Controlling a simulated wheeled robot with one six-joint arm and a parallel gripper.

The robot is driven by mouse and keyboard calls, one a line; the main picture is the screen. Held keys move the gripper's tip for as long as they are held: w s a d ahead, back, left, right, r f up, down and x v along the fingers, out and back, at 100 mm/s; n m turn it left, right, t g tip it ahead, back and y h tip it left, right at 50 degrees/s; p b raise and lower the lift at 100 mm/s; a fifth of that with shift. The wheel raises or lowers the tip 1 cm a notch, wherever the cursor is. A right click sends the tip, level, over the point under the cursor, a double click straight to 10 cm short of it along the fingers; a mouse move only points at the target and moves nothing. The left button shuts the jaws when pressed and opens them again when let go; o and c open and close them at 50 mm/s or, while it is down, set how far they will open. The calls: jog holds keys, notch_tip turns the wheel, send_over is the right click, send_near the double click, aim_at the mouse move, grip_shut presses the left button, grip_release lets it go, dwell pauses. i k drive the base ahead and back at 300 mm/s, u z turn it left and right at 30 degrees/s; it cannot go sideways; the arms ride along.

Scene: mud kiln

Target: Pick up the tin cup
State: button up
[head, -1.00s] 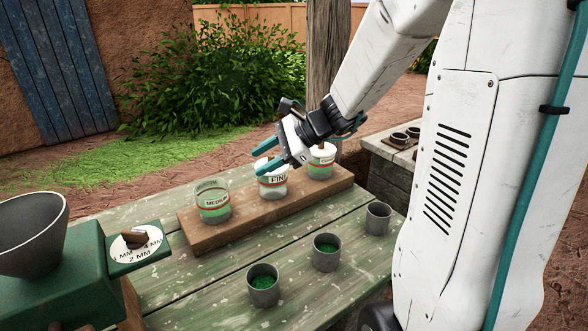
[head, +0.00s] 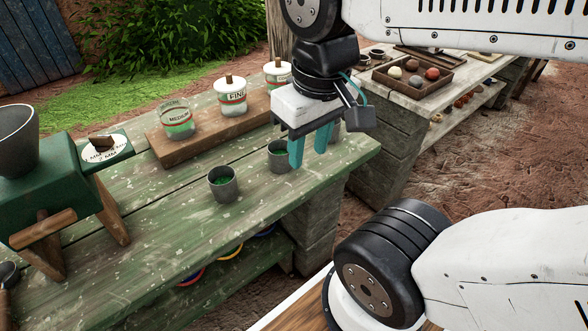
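Several grey tin cups stand in a row on the green worn table. One tin cup (head: 223,184) with green stuff in it stands nearest the front edge. A second cup (head: 279,157), also with green inside, stands just left of my gripper's fingers and is partly covered by them. A third cup (head: 336,132) shows only in part behind my gripper; in the earlier view it looks empty. My gripper (head: 309,158) points down with its teal fingers apart and nothing seen between them. I cannot tell its exact height or distance from the cups.
A green grinder (head: 58,180) is at left. A second table with a tray of balls (head: 412,85) is at right.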

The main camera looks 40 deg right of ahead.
aim_at(278, 156)
jog(key=u, duration=2.1)
jog(key=k, duration=1.4)
jog(key=z, duration=2.1)
jog(key=i, duration=0.5)
jog(key=u, duration=0.05)
